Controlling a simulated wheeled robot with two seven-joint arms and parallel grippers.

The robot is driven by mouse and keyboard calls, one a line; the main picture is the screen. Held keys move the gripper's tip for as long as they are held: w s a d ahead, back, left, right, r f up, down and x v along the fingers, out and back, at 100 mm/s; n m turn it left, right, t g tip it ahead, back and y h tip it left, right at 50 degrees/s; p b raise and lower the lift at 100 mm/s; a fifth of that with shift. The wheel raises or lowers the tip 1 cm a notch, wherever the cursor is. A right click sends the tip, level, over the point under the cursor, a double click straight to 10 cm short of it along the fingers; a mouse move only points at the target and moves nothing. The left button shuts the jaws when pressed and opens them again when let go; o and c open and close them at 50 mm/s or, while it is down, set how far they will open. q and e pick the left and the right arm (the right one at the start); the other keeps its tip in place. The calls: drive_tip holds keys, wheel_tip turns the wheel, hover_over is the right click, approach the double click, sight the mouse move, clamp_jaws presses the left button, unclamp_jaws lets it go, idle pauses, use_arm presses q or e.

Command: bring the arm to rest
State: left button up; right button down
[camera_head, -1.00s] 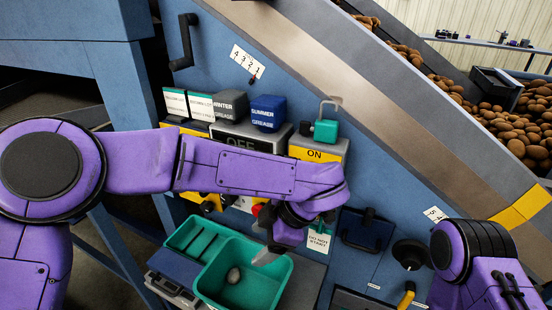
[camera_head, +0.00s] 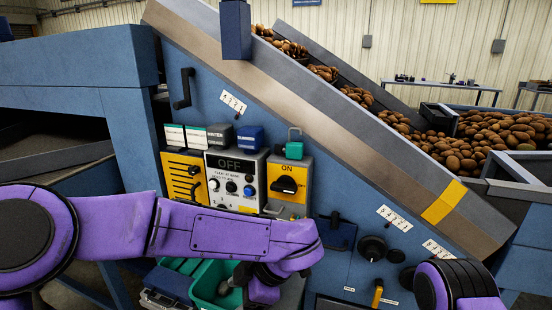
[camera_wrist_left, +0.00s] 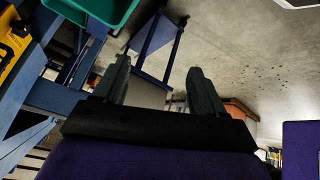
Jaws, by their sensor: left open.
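My left arm (camera_head: 230,232), purple, reaches in from the left across the front of the machine. Its wrist (camera_head: 264,288) bends down in front of the green tub (camera_head: 206,284). The fingers are hidden in the head view. In the left wrist view my left gripper (camera_wrist_left: 160,88) is open, its two dark fingers apart with nothing between them. The tub's edge shows at the top left there (camera_wrist_left: 105,12), apart from the fingers. Of my right arm (camera_head: 455,285) only a purple joint shows at the lower right. Its gripper is out of the frame.
The blue grader panel (camera_head: 340,195) carries a control box (camera_head: 232,182) reading OFF, a yellow ON switch box (camera_head: 287,185), a crank handle (camera_head: 183,88) and black knobs (camera_head: 372,247). Potatoes (camera_head: 480,135) lie behind the sloping conveyor side. The left wrist view shows open grey floor (camera_wrist_left: 240,60).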

use_arm(q)
drive_tip(key=a+f+m+t+y, duration=0.1)
drive_tip(key=a+f+m+t, duration=0.2)
drive_tip(key=a+f, duration=0.6)
drive_tip(key=a+f+m+t+y, duration=0.1)
drive_tip(key=a+f+m+t, duration=0.15)
drive_tip(key=a+f, duration=0.6)
drive_tip(key=s+a+f+m+g+h, duration=0.1)
drive_tip(key=s+f+m+h, duration=0.1)
drive_tip(key=s+f, duration=0.3)
drive_tip(key=s+a+f+m+g+h, duration=0.1)
drive_tip(key=s+f, duration=0.4)
drive_tip(key=s, duration=0.5)
drive_tip(key=s+a+f+m+g+h, duration=0.1)
drive_tip(key=s+a+f+m+h, duration=0.1)
drive_tip(key=s, duration=0.6)
wheel_tip(320, 180, down, 3)
drive_tip(key=a+m, duration=0.1)
drive_tip(key=m, duration=0.1)
drive_tip(key=shift+a+m+h, duration=0.2)
drive_tip(key=shift+m+h, duration=0.1)
drive_tip(key=shift+m, duration=0.05)
drive_tip(key=shift+r, duration=0.1)
